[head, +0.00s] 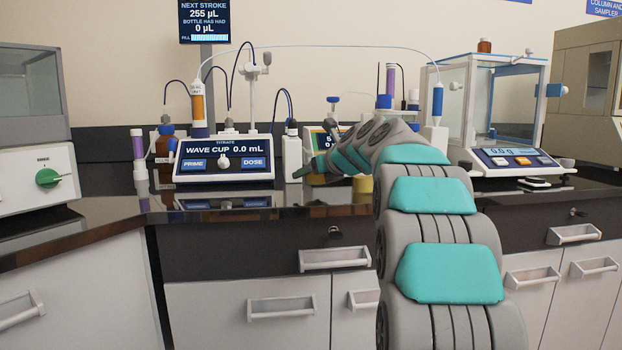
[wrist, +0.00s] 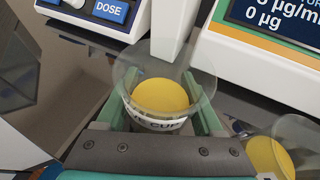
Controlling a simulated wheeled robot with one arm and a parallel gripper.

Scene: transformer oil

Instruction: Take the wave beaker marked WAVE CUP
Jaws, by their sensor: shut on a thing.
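The wave beaker (wrist: 165,125) is a clear cup with a yellow content and a white band on which "CUP" can be read in the wrist view. My gripper (wrist: 165,118) is shut on it, with a green finger on either side of the cup. The cup stands upright between the fingers; I cannot tell whether it touches the bench. In the head view my gripper (head: 310,168) reaches over the bench, and the held cup cannot be made out clearly there.
A second yellow-filled cup (wrist: 270,155) stands close by at the right. The titrator (head: 224,160) with its WAVE CUP display is at the left. An instrument with a green and orange screen border (wrist: 275,30) stands behind. A glass-sided balance (head: 500,110) is farther right.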

